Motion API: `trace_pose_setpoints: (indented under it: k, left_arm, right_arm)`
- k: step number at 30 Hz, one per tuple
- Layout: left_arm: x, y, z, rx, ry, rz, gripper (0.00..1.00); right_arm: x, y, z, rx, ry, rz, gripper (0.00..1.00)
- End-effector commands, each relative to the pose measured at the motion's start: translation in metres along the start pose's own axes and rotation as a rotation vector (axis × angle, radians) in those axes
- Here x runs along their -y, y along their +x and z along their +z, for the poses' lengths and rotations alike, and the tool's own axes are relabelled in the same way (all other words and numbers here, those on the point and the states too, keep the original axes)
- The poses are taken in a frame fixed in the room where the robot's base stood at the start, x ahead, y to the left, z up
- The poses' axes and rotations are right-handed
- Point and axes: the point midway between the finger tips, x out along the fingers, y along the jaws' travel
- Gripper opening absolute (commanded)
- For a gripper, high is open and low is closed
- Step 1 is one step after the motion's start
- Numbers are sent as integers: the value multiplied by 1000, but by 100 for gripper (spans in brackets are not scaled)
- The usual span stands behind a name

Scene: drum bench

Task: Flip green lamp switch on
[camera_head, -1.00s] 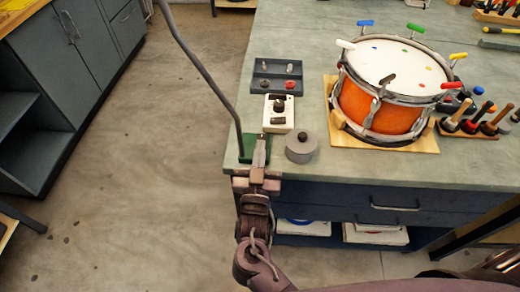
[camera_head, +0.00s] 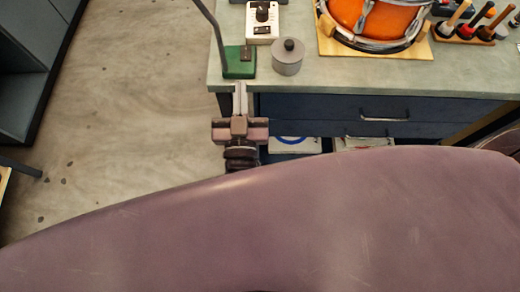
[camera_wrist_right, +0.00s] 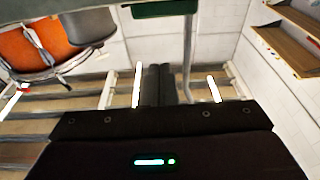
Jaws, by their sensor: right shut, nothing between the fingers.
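The green lamp base (camera_head: 239,63) stands on the near left corner of the bench, with its grey pole (camera_head: 212,25) rising up and left. A small dark switch (camera_head: 247,53) shows on top of the base; I cannot tell its position. The lamp head is out of view. My right gripper (camera_head: 240,86) is shut and empty, its fingertips just in front of the base near the bench edge, apparently apart from it. In the right wrist view the shut fingers (camera_wrist_right: 157,84) point toward the base (camera_wrist_right: 165,9) and pole (camera_wrist_right: 188,50). My left gripper is out of view.
A grey lidded pot (camera_head: 287,60) stands right of the base. A white box with a black knob (camera_head: 263,20) is behind. The orange drum (camera_head: 365,15) is further right on a wooden board. Open floor (camera_head: 130,110) lies left of the bench.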

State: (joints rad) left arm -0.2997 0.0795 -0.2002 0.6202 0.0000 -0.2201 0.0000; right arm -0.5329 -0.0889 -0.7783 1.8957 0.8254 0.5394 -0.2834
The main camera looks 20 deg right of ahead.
Motion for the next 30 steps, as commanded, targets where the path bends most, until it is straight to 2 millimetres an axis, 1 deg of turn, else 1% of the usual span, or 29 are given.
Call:
trace_pose_setpoints:
  k: [1, 9, 16, 23, 30]
  left_arm:
    - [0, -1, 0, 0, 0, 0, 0]
    - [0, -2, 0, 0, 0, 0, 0]
    - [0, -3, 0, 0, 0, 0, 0]
    - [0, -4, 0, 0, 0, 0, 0]
    - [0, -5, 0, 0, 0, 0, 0]
  right_arm:
    - [3, 1, 10, 14, -14, -19, 0]
    - [16, -6, 63, 102, -60, -116, 0]
    - [22, -15, 107, 182, -97, -187, 0]
    - [22, -26, 152, 270, -133, -247, 0]
    - [16, -41, 198, 366, -170, -302, 0]
